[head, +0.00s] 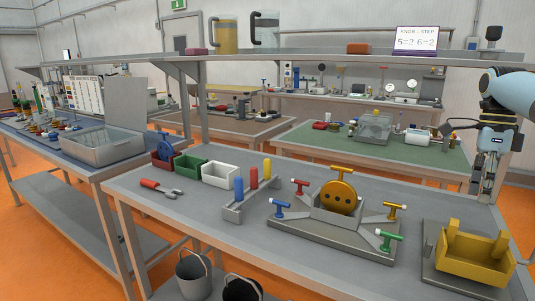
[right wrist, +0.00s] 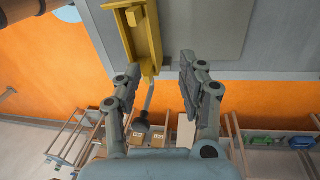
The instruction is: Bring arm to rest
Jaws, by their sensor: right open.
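My right arm comes in at the right edge of the head view. My right gripper (head: 486,190) hangs pointing down near the far right end of the grey bench, behind the yellow tray (head: 470,268). In the right wrist view the gripper (right wrist: 160,75) is open, with nothing between its fingers. The yellow tray (right wrist: 143,35) shows beyond the left finger there. On the bench stands a grey fixture (head: 318,236) with a gold wheel (head: 338,196) and red, blue, yellow and green T-handled screws around it. My left gripper is in neither view.
A rack with blue, red and yellow pegs (head: 239,187) stands left of the fixture. White (head: 219,175) and green (head: 190,165) bins and a red-handled tool (head: 160,187) lie farther left. A shelf (head: 300,55) spans above the bench's back. Orange floor shows beyond the edge.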

